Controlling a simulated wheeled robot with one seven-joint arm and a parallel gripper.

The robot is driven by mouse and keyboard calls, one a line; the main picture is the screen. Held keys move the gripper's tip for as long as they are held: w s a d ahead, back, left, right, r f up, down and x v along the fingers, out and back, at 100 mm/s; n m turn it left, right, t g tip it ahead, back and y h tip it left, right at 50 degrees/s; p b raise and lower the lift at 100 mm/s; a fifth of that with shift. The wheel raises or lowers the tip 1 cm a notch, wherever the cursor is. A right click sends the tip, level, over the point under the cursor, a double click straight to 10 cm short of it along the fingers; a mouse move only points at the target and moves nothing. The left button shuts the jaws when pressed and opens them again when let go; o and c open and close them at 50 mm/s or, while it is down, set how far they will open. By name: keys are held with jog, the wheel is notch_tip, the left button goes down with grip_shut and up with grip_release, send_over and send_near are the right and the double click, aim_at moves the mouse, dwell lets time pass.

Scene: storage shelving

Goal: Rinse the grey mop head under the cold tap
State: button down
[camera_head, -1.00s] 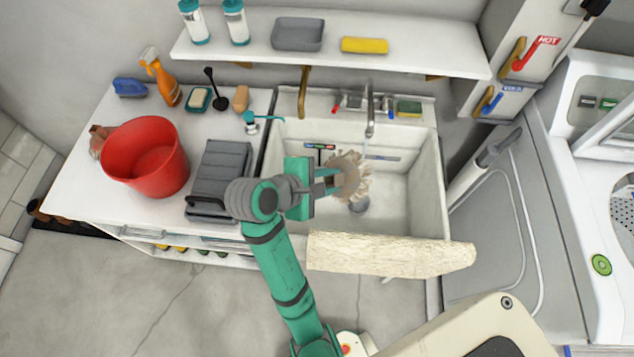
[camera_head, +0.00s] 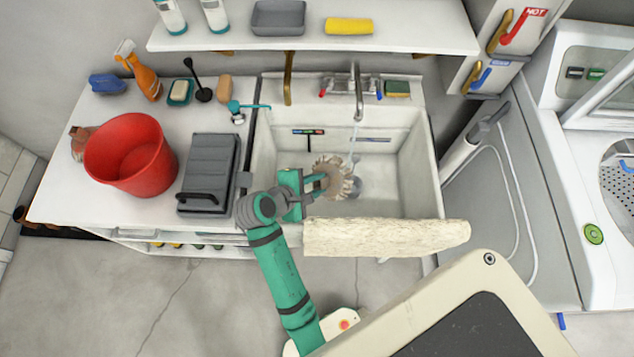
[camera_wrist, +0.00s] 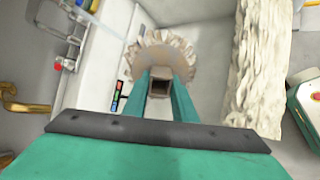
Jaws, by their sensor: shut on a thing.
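The mop head (camera_head: 335,178), beige-grey with ragged strands, is held inside the sink (camera_head: 408,190), above its floor and left of the round drain (camera_head: 357,187). My gripper (camera_head: 320,183) is shut on its middle from the left. In the wrist view the mop head (camera_wrist: 160,48) fans out beyond my two green fingers (camera_wrist: 162,95), which clasp a square brown block. The tap (camera_head: 358,92) stands at the sink's back, with a red knob (camera_head: 322,93) on the left and a blue knob (camera_head: 379,94) on the right. A thin pale streak, apparently water, falls from the spout toward the mop head's right side.
A cream fleecy cloth (camera_head: 385,237) hangs over the sink's front edge. A red bucket (camera_head: 130,155) and a grey case (camera_head: 208,172) stand on the left counter. A shelf (camera_head: 420,30) overhangs the back. The sink's right side is clear.

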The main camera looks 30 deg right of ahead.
jog(key=w+d+f, duration=0.1)
jog(key=w+d, duration=0.1)
jog(key=d, duration=0.4)
jog(key=w+d+f, duration=0.2)
jog(key=d, duration=0.5)
jog(key=shift+d, duration=0.2)
dwell(0.5)
dwell(0.6)
jog(key=shift+s+d, duration=0.2)
jog(key=shift+s, duration=0.5)
jog(key=shift+w, duration=0.15)
jog(key=shift+w+a, duration=0.2)
jog(key=shift+w, duration=0.3)
jog(key=shift+s, duration=0.25)
jog(key=shift+s+d, duration=0.15)
jog(key=shift+s, duration=0.2)
